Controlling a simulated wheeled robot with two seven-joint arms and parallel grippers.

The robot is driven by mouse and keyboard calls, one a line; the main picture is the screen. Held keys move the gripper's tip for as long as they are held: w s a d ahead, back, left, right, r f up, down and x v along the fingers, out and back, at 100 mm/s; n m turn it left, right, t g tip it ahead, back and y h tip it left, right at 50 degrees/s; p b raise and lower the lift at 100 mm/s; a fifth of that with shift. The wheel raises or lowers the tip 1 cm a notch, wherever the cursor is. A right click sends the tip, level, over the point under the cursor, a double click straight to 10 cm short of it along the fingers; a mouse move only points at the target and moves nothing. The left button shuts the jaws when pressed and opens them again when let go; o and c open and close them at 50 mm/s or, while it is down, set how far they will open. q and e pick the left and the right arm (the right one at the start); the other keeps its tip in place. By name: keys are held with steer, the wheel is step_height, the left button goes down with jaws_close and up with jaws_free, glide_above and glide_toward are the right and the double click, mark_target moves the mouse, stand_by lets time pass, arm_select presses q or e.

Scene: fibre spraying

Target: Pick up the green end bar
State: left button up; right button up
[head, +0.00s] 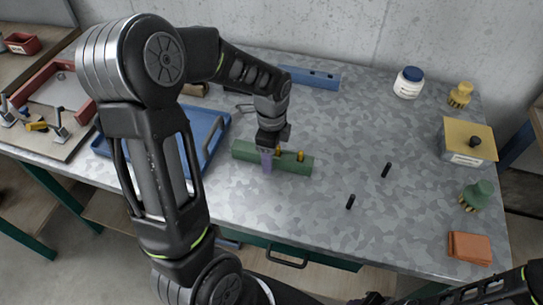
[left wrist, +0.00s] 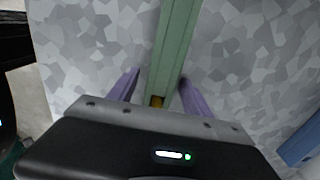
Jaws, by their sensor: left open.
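The green end bar (head: 296,164) lies on the camouflage-patterned table, with small yellow-brown pegs along it. My left gripper (head: 267,162) points down at the bar near its middle, its purple fingers reaching bar height. In the left wrist view, the green bar (left wrist: 174,50) runs between the two purple fingers (left wrist: 158,90), one on each side. The fingers are open, with a visible gap to the bar on the left side. The gripper body hides the bar's near part there. My right arm shows at the lower right, but its fingers do not.
A blue tray (head: 213,128) lies left of the bar, partly behind my left arm. A blue bar (head: 316,78) lies at the back. Two black pegs (head: 386,170) (head: 350,202) stand to the right. A white jar (head: 408,83), yellow box (head: 467,141) and orange block (head: 469,248) are farther right.

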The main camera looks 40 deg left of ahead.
arm_select(q)
jaws_close()
stand_by(0.6)
